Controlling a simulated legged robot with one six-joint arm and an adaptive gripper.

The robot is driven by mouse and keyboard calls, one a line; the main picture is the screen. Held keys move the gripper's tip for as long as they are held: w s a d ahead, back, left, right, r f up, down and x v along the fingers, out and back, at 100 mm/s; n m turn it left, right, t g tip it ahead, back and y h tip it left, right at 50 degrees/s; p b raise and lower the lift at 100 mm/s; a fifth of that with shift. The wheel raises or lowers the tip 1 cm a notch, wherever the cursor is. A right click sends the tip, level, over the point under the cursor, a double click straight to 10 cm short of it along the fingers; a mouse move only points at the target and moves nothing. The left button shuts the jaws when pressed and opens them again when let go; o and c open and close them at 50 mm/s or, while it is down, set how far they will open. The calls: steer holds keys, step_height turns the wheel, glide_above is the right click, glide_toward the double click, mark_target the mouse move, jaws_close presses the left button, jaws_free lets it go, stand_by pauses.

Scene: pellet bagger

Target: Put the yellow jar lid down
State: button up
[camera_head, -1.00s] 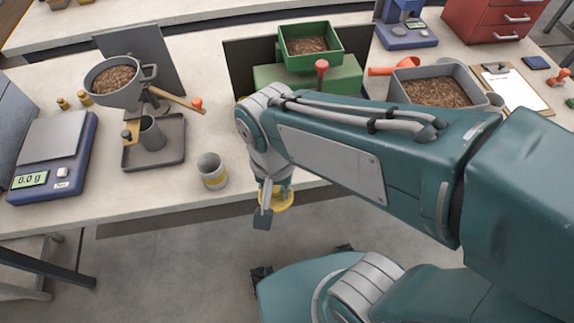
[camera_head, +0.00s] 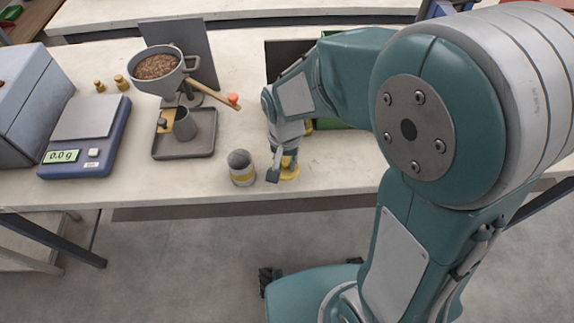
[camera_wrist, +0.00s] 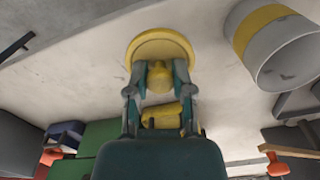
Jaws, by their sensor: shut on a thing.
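The yellow jar lid (camera_wrist: 160,45) is a round disc with a knob, and the fingers of my gripper (camera_wrist: 159,78) are shut on the knob in the wrist view. In the head view the lid (camera_head: 290,174) is low at the front part of the bench, just right of the jar, partly hidden by my gripper (camera_head: 281,170). Whether the lid touches the bench top is hard to tell. The grey jar with a yellow band (camera_head: 242,168) stands upright and open; it also shows in the wrist view (camera_wrist: 275,45), beside the lid and apart from it.
A grey tray (camera_head: 170,154) with a small cup stands behind the jar, under a hopper of brown pellets (camera_head: 158,68). A scale (camera_head: 86,136) reading 0.0 g is at left. The bench (camera_head: 215,194) is bare in front of the tray. My arm hides the right side.

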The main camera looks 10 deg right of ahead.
mark_target(284, 169)
steer(key=shift+w+a+f, duration=0.4)
steer(key=shift+w+f, duration=0.05)
steer(key=shift+f, duration=0.15)
steer(key=d+f, duration=0.2)
steer(key=f, duration=0.1)
steer(key=shift+w+f, duration=0.15)
steer(key=shift+w, duration=0.05)
steer(key=shift+a, duration=0.45)
steer(key=o, duration=0.8)
steer(key=shift+a+f, duration=0.1)
steer(key=shift+a, duration=0.15)
steer(key=shift+o, duration=0.2)
steer(key=shift+d, duration=0.55)
step_height(284, 169, up, 12)
steer(key=shift+a+r, duration=0.15)
steer(key=shift+r, duration=0.05)
steer(key=shift+s+r, duration=0.15)
steer(key=shift+r, duration=0.05)
steer(key=s+d+r+n+t, duration=0.3)
steer(key=s+d+r+t, duration=0.2)
steer(key=s+d+r, duration=0.4)
steer(key=s+d, duration=0.1)
steer(key=s, duration=0.2)
steer(key=shift+s+d+r+t, duration=0.15)
steer(key=shift+d+r+t, duration=0.15)
steer(key=shift+r, duration=0.05)
